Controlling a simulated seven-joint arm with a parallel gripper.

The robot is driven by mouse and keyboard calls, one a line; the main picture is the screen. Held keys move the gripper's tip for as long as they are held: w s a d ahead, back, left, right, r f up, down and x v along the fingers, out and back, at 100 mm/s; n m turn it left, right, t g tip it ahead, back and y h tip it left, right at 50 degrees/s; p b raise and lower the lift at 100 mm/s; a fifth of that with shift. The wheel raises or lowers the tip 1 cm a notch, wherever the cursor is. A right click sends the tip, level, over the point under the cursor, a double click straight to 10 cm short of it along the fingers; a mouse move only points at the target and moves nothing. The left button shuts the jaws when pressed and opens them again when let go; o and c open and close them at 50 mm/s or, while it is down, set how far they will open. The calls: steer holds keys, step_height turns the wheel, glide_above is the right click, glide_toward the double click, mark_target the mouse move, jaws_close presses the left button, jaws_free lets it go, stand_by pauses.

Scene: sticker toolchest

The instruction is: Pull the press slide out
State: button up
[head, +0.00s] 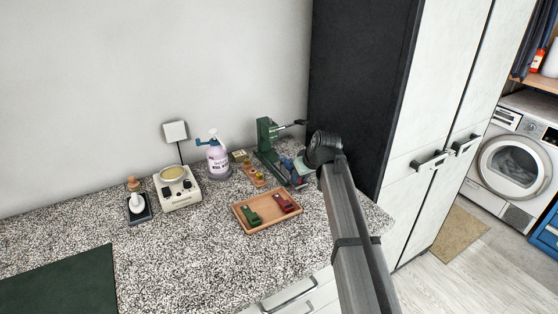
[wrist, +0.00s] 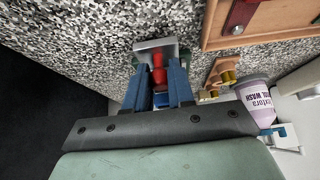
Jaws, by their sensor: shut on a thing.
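The green press (head: 265,138) stands at the back right of the counter, with a dark lever to its right. In the wrist view a grey metal piece (wrist: 147,46), which looks like the end of the press slide, carries a red knob (wrist: 158,76). My gripper (wrist: 160,68) has its two blue fingers shut on the red knob, one on each side. In the head view my gripper (head: 289,164) is low at the press base, and my arm hides part of that spot. How far the slide stands out of the press I cannot tell.
A wooden tray (head: 267,221) with a green and a red piece lies in front of the press. A purple wash bottle (head: 217,160), small brass parts (head: 253,174) and a cream device (head: 177,200) stand to the left. A dark cabinet side (head: 350,85) rises behind on the right.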

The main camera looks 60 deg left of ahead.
steer(key=shift+d, duration=2.5)
steer(key=o, duration=0.7)
steer(key=shift+r, duration=0.1)
step_height(320, 180, up, 6)
steer(key=shift+f, duration=0.1)
stand_by(0.6)
